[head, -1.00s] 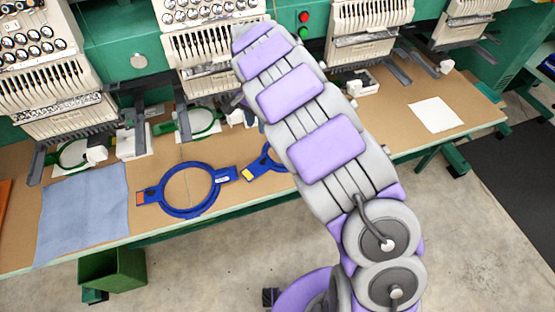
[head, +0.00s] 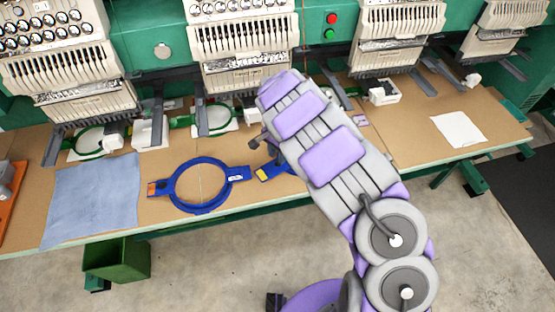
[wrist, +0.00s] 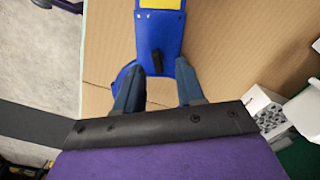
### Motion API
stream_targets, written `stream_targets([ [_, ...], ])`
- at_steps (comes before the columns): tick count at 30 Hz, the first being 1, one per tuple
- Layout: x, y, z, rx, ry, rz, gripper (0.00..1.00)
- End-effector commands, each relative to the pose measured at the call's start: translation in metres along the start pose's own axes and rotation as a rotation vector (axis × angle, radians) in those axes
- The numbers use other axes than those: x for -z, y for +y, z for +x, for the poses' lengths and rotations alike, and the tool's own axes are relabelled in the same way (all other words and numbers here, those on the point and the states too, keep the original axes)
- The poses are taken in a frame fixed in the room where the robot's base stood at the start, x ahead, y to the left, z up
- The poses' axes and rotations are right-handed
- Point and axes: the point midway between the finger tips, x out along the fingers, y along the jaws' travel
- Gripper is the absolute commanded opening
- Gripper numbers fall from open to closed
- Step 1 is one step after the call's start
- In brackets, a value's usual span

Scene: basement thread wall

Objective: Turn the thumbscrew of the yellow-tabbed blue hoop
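The yellow-tabbed blue hoop (head: 264,174) lies on the table, mostly hidden behind my arm in the head view. In the wrist view its blue bracket (wrist: 158,30) has a yellow label at the top edge. A dark thumbscrew (wrist: 157,62) stands near the bracket's lower end. My gripper (wrist: 159,68) is open, with one finger on each side of the bracket's end and the thumbscrew between them in the picture. A gap shows on both sides of the screw. I cannot tell the height of the fingertips above the table.
Another blue hoop (head: 203,186) with an orange tab lies to the left, beside a blue cloth (head: 92,198). Embroidery machine heads (head: 245,50) line the back of the table. A white cloth (head: 459,129) lies on the right. White parts (wrist: 268,112) stand right of my gripper in the wrist view.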

Motion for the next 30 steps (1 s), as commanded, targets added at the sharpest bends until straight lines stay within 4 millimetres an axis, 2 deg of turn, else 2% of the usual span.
stream_targets([
  [1,0.001,0.001,0.009,-0.001,-0.003,0.001,0.38],
  [6,0.001,0.001,0.025,0.002,0.000,0.000,0.38],
  [18,0.000,-0.001,0.030,0.001,0.002,0.000,0.37],
  [30,0.001,0.000,0.029,0.002,0.001,0.000,0.00],
])
